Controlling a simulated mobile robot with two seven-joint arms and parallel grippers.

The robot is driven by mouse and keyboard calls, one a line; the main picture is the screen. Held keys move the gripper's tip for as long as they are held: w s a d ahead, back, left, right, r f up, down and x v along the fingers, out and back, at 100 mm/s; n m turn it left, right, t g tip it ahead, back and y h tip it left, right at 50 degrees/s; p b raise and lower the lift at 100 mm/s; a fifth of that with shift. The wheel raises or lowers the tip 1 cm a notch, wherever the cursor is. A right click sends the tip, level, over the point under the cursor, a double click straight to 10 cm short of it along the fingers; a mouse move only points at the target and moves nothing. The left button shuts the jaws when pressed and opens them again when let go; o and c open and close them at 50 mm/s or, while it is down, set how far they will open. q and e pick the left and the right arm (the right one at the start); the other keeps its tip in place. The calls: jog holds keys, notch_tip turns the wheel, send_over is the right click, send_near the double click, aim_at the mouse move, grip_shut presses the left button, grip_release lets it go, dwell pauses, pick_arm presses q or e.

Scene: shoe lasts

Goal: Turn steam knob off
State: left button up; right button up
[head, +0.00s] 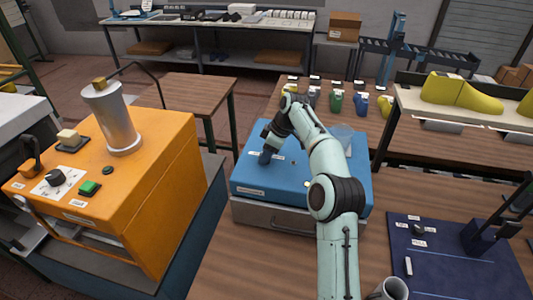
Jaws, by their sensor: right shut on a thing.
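My right gripper (265,154) reaches down to the left part of the top of a blue box-shaped machine (256,184). It is shut on a small dark thing there, which looks like the steam knob; the fingers and wrist hide most of it, so its setting cannot be read. A pale translucent cone (342,133) stands at the back right of the blue machine, partly behind my arm. My left gripper is out of view.
An orange machine (160,160) with a metal cylinder (113,122), a black dial (55,177) and a green button (90,187) stands at the left. A dark blue panel (440,262) with a black knob (418,230) lies at the right. A mug (392,289) stands at the front.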

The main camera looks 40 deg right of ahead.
jog(key=shift+r, duration=0.1)
dwell(0.3)
jog(key=o, duration=1.1)
jog(key=shift+c, duration=0.2)
jog(key=v, duration=0.6)
jog(key=shift+d+r, duration=0.15)
jog(key=shift+r, duration=0.1)
jog(key=shift+s+r, duration=0.2)
jog(key=shift+r, duration=0.2)
